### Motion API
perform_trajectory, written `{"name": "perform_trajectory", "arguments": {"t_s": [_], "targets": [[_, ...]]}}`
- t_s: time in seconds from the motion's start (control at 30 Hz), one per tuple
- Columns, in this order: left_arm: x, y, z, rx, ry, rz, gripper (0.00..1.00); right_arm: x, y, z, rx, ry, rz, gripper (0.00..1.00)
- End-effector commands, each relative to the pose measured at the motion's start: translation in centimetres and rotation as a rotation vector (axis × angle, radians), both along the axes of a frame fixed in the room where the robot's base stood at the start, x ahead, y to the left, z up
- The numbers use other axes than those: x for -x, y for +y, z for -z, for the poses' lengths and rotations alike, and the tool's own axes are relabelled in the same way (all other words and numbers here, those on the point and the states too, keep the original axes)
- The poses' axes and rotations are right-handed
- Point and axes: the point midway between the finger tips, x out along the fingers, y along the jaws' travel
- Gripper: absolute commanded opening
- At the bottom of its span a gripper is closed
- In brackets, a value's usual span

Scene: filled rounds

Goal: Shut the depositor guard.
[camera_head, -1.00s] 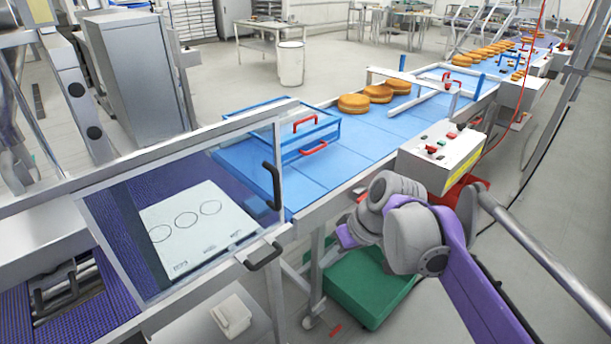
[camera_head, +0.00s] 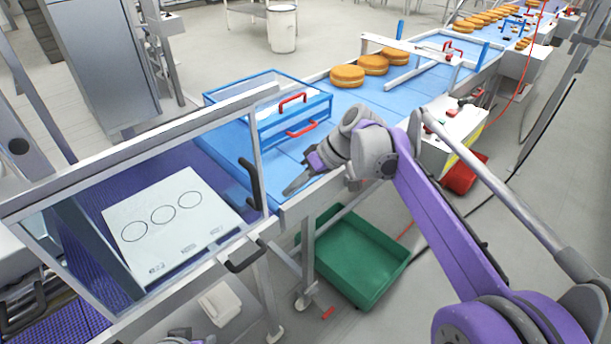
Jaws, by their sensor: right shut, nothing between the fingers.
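The depositor guard (camera_head: 222,125) is a clear panel in a pale metal frame over the purple belt at the left. A black upright handle (camera_head: 250,183) is on its right end post. A second black handle (camera_head: 245,256) is on the rail below. I cannot tell whether the guard is fully shut. My right gripper (camera_head: 290,190) is shut and empty. It is over the blue belt's near edge, just right of the upright handle, with its fingers pointing left and a gap between. My left gripper is not in view; only a small grey and purple part of mine shows at the bottom edge.
A white plate with three circles (camera_head: 140,255) shows through the panel. A blue frame box with red handles (camera_head: 318,115) sits on the blue belt (camera_head: 400,100), with round cakes (camera_head: 347,76) beyond. A green bin (camera_head: 350,285) is on the floor. A control box (camera_head: 436,150) stands right.

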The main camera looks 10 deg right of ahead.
Motion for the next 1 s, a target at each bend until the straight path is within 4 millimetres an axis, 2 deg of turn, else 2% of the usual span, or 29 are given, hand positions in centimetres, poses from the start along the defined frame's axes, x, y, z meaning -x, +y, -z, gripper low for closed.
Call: {"name": "perform_trajectory", "arguments": {"t_s": [0.1, 0.33, 0.87, 1.0], "targets": [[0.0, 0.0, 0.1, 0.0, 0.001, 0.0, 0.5, -0.3, 1.6, 1.9, -0.001, 0.0, -0.001, 0.0], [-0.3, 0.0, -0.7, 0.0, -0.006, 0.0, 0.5, 1.2, 4.2, 1.1, 0.0, -0.002, -0.001, 0.0], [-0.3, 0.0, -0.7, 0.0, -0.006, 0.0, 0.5, 1.6, 4.9, 1.1, 0.001, 0.0, 0.0, 0.0], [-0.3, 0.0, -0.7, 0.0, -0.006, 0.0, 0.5, 2.2, 5.7, 1.1, 0.0, -0.001, -0.002, 0.0]]}}
